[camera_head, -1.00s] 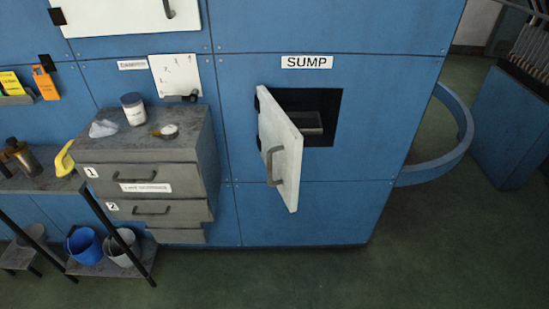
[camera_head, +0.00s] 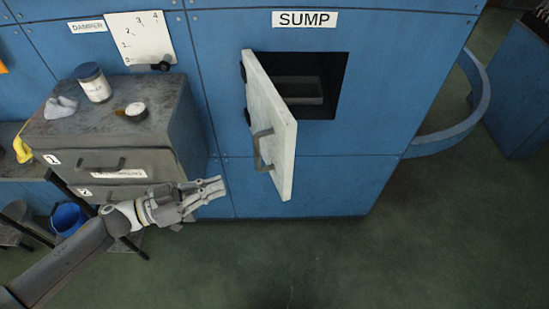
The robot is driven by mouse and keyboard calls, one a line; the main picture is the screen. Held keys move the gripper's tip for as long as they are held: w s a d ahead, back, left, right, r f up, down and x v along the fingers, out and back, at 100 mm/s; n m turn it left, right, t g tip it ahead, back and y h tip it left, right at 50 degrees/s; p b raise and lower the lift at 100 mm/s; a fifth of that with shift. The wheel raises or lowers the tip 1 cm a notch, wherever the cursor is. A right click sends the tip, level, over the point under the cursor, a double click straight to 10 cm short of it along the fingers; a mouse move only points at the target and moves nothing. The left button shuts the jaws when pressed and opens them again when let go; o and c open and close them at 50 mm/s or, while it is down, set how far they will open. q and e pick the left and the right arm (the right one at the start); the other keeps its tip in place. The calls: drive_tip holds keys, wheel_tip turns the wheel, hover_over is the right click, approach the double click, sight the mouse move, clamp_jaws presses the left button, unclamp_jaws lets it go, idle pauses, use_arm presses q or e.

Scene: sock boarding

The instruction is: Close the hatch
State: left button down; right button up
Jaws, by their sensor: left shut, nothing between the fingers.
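The white hatch door (camera_head: 272,125) stands open under the SUMP sign (camera_head: 305,19). It is hinged at the left edge of the dark square opening (camera_head: 327,85) and swings out towards me. Its grey handle (camera_head: 262,150) is on the outer face, which faces left. My left gripper (camera_head: 221,187) is shut and empty. A grey block (camera_head: 302,90) shows inside the opening. My right gripper is not in view.
A grey drawer cabinet (camera_head: 185,125) stands left of the hatch, with a white jar (camera_head: 95,84) and small items on top. A blue curved rail (camera_head: 480,100) is at the right. The green floor (camera_head: 400,250) in front is clear.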

use_arm(q)
drive_tip(key=p, duration=0.2)
approach(282, 167)
drive_tip(key=shift+g, duration=0.3)
drive_tip(key=p+x, duration=0.1)
drive_tip(key=x, duration=0.2)
drive_tip(key=p+x, duration=0.1)
drive_tip(key=x, duration=0.2)
drive_tip(key=shift+d+r, duration=0.1)
drive_tip(key=shift+r, duration=0.15)
drive_tip(key=shift+w+d+f, duration=0.1)
drive_tip(key=shift+w+d, duration=0.1)
drive_tip(key=shift+d, duration=0.3)
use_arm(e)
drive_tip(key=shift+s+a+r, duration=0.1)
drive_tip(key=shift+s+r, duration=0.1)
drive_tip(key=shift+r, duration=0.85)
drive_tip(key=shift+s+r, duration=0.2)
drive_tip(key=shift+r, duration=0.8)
